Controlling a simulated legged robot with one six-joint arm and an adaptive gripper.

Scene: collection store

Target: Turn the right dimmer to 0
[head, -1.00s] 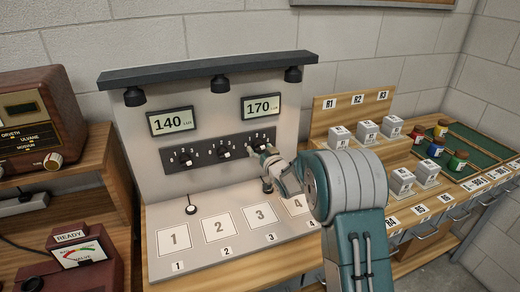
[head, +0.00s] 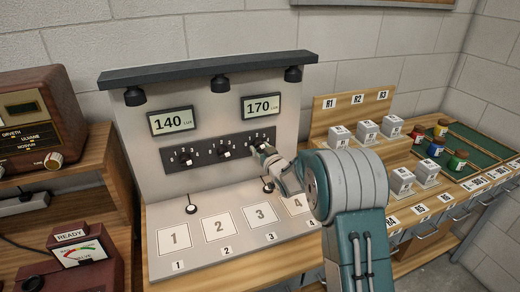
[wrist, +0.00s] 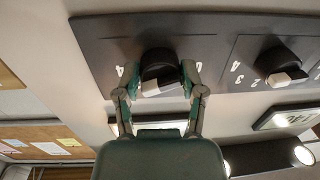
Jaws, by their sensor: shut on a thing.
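The right dimmer (wrist: 157,71) is a black knob with a white pointer, on the dark dimmer panel (head: 180,158). My gripper (wrist: 155,83) is shut on it, with one green finger on each side of the knob in the wrist view. The middle dimmer (head: 223,151) and the left dimmer (head: 185,158) stand free. The right display (head: 262,106) reads 170 and the left display (head: 172,121) reads 140.
Numbered pads, such as pad 2 (head: 219,227), lie on the bench below the panel. Three lamps hang from the dark bar (head: 210,68) above. Small jars and grey blocks (head: 367,131) stand at right. A radio (head: 38,118) stands at left.

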